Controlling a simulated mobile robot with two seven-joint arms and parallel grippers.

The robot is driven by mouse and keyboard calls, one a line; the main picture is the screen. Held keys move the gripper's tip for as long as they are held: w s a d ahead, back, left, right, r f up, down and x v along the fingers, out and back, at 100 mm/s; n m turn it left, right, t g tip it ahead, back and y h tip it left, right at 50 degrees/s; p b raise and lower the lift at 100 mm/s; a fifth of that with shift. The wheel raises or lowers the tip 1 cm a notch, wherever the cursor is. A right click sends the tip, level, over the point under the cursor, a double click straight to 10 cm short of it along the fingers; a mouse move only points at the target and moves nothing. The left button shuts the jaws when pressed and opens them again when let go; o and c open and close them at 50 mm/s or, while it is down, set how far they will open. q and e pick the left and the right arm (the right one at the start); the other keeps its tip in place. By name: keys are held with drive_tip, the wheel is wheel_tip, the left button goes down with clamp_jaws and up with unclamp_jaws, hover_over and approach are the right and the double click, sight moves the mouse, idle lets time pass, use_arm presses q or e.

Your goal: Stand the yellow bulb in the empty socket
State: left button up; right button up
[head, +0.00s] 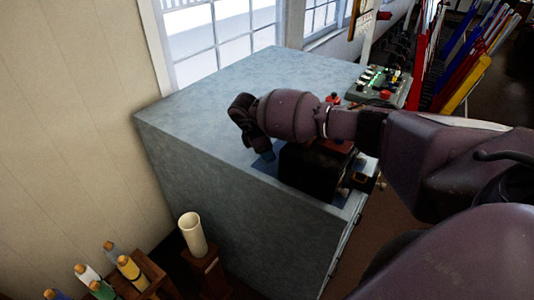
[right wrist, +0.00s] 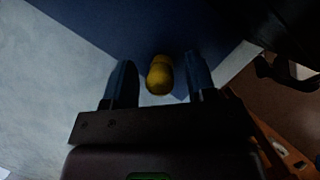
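The yellow bulb (right wrist: 160,75) shows in the right wrist view, between and slightly beyond the two blue fingers of my right gripper (right wrist: 160,82). There is a gap on each side of it, so the fingers are open and not touching it. In the head view my right gripper (head: 268,156) points down at the grey-blue cabinet top (head: 205,105), and the bulb is hidden there. I cannot make out the empty socket. My left gripper is not in view.
A panel with green lights (head: 380,84) stands at the cabinet's far right. Coloured levers (head: 470,70) rise beyond it. Bottles in a wooden crate (head: 150,272) and a cream cylinder (head: 193,232) stand low at the left. The cabinet top's left part is clear.

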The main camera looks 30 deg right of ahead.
clamp_jaws()
drive_tip(key=shift+r, duration=0.15)
